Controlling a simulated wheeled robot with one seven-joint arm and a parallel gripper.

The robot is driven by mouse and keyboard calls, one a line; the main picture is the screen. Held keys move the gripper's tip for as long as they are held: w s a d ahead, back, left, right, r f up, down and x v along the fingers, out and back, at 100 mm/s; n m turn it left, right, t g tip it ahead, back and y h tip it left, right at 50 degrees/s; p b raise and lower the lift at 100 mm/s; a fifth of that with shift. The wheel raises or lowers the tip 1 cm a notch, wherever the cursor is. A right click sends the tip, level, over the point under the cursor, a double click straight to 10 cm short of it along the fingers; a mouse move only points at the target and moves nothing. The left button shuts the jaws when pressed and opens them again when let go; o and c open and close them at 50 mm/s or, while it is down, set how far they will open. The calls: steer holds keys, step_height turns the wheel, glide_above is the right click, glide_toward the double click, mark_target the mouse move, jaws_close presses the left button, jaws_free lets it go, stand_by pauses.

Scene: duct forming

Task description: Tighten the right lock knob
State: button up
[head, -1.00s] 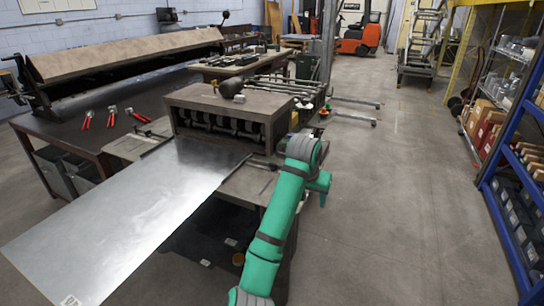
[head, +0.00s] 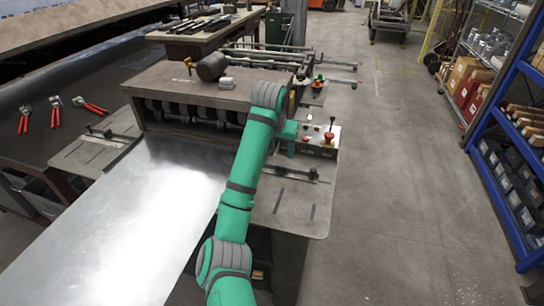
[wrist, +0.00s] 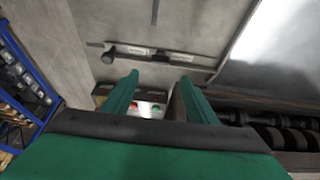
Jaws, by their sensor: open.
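The right lock knob (wrist: 108,55) is a small dark knob at one end of a slotted guide bar (wrist: 165,57) in the wrist view. In the head view the knob (head: 313,174) sits at the right end of the bar (head: 288,172), on the machine's right side table. My gripper (wrist: 158,79) is open and empty, its two green fingers apart; the bar and knob lie beyond the fingertips in the picture. No contact with the knob shows. In the head view my arm mostly hides the gripper near the machine's right end.
A shiny metal sheet (head: 110,230) lies left of my arm, in front of the rollers. A control box (head: 318,140) with a red knob stands behind the side table. A mallet (head: 211,67) lies on the machine top. Open floor (head: 400,200) is to the right.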

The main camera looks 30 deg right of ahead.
mark_target(282, 166)
steer(key=x, duration=0.8)
steer(key=shift+w+a+f, duration=0.1)
steer(key=shift+f, duration=0.35)
steer(key=shift+w+d+f, duration=0.1)
steer(key=shift+d+f, duration=0.4)
steer(key=shift+f, duration=0.25)
